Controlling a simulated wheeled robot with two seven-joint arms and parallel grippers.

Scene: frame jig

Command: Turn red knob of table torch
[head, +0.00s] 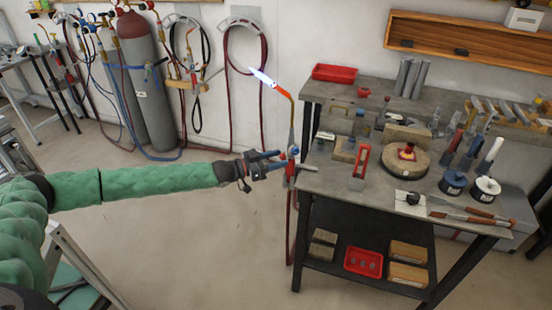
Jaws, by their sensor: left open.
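The table torch (291,128) stands upright at the left edge of the workbench. Its bent copper neck (283,92) points up and left, and a bluish-white flame (262,77) shows at its tip. The red knob (294,151) is small and sits low on the torch body. My left gripper (281,161) reaches in from the left, its open fingers right at the torch beside the knob. I cannot tell whether they touch it. My right gripper is not in view.
The grey workbench (335,92) holds a round block (405,167), a red bracket (361,161), metal parts and tools. A red hose (290,215) hangs below the torch. Gas cylinders (148,80) stand by the wall. The floor left of the bench is clear.

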